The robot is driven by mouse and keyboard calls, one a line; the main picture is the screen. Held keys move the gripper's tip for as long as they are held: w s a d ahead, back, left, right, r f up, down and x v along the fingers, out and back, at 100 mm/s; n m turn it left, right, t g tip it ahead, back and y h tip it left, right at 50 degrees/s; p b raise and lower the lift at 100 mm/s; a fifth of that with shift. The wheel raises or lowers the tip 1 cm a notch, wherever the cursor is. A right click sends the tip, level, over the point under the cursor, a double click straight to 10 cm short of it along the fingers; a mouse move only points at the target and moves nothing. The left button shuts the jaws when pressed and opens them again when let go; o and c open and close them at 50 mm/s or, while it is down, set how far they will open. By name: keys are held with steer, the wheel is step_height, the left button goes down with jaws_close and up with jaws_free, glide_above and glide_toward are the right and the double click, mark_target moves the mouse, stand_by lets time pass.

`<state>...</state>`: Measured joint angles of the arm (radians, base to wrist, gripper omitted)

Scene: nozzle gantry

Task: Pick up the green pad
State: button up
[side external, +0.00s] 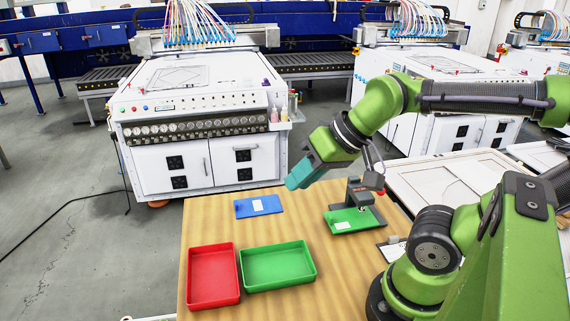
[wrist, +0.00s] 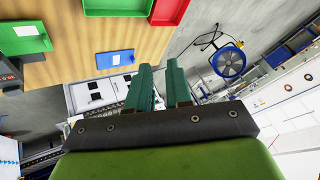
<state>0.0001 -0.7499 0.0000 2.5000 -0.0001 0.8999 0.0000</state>
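The green pad (side external: 343,224) with a white label lies flat on the table under a small dark nozzle gantry (side external: 361,192). In the wrist view the green pad (wrist: 36,45) is at the upper left. A blue pad (side external: 272,204) with a white label lies to its left; it also shows in the wrist view (wrist: 104,60). My gripper (side external: 293,183) is above the table, between and behind the two pads, apart from both. In the wrist view its teal fingers (wrist: 159,72) are spread with an empty gap between them.
A red tray (side external: 213,302) and a green tray (side external: 278,287) stand empty at the table's front left. The gantry's arm overhangs the green pad. Bare wooden table (side external: 295,224) lies between the pads. A large white machine (side external: 200,140) stands behind the table.

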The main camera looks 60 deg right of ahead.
mark_target(351, 216)
steer(key=o, duration=0.3)
steer(key=w+d+f+m+g+h, duration=0.1)
steer(key=d+f+m+g, duration=0.25)
steer(key=d, duration=0.65)
steer(key=w+d+f+m+g+h, duration=0.1)
steer(key=d+f+m+g, duration=0.2)
steer(key=d, duration=0.7)
steer(key=shift+n+g, duration=0.35)
steer(key=shift+n, duration=0.4)
steer(key=f, duration=1.6)
steer(key=shift+w+a, duration=0.1)
steer(key=shift+a, duration=0.2)
